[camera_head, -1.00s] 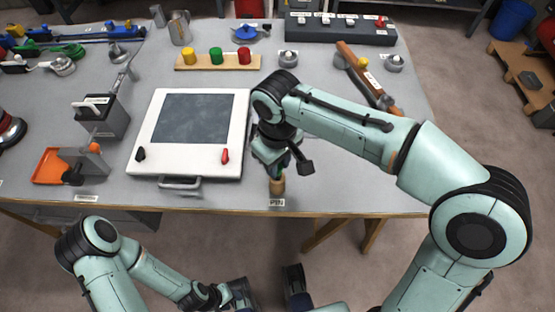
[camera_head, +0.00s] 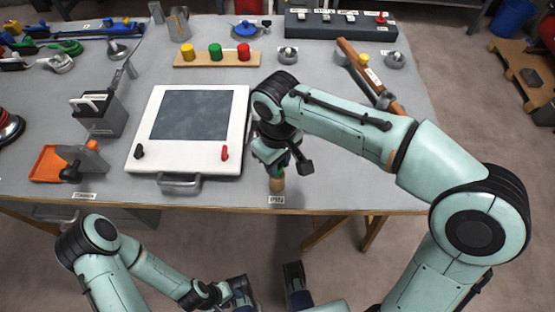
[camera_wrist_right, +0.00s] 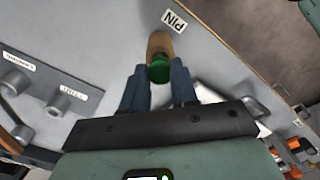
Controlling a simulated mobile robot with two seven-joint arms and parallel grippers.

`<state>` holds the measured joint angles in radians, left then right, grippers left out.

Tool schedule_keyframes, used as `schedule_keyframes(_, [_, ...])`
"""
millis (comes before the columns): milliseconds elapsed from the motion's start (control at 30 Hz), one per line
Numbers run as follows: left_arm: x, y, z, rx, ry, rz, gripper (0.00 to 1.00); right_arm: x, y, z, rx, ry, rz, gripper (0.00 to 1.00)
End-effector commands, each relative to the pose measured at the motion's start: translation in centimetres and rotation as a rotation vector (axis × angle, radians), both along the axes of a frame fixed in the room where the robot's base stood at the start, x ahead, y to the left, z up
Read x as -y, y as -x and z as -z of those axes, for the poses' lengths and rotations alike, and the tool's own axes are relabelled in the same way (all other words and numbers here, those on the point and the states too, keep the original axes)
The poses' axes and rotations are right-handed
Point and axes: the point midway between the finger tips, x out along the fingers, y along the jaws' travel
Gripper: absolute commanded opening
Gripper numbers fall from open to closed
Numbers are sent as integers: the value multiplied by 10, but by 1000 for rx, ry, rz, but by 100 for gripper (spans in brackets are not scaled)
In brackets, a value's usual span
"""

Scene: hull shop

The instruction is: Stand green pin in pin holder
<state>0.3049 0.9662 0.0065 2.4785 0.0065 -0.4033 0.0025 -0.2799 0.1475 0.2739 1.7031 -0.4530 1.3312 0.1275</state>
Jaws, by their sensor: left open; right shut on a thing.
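The green pin (camera_wrist_right: 159,72) shows as a green end between the fingers of my right gripper (camera_wrist_right: 160,85), which is shut on it. In the head view this gripper (camera_head: 279,166) is at the table's front edge, pointing down. Directly under the green end is a tan, round pin holder (camera_wrist_right: 160,45), also seen in the head view (camera_head: 277,184). The green end lines up with the holder and looks close to it or in it; I cannot tell how deep it sits. My left gripper (camera_head: 243,294) is open, low in front of the table, partly cut off.
A label reading PIN (camera_wrist_right: 174,21) lies beside the holder. A white panel with a dark screen (camera_head: 185,165) is just left of my right gripper. A wooden board (camera_head: 217,63) with yellow, green and red pieces stands behind. An orange tray (camera_head: 50,164) is at left.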

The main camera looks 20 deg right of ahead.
Motion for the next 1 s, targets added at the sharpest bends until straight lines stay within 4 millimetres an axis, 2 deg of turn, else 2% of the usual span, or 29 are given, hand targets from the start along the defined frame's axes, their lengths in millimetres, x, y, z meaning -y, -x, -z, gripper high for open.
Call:
schedule_keyframes(433, [0, 0, 5, -1, 0, 0, 43, 0, 0, 11, 0, 0, 0, 0])
schedule_keyframes(833, [0, 0, 6, -2, -1, 0, 43, 0, 0, 12, 0, 0, 0, 0])
schedule_keyframes(867, [0, 0, 6, -2, -1, 0, 43, 0, 0, 12, 0, 0, 0, 38])
schedule_keyframes(900, [0, 0, 6, -1, -1, -1, 43, 0, 0, 12, 0, 0, 0, 51])
schedule_keyframes(933, [0, 0, 6, -1, -1, -1, 43, 0, 0, 12, 0, 0, 0, 58])
schedule_keyframes(1000, [0, 0, 6, -1, -1, -1, 43, 0, 0, 12, 0, 0, 0, 58])
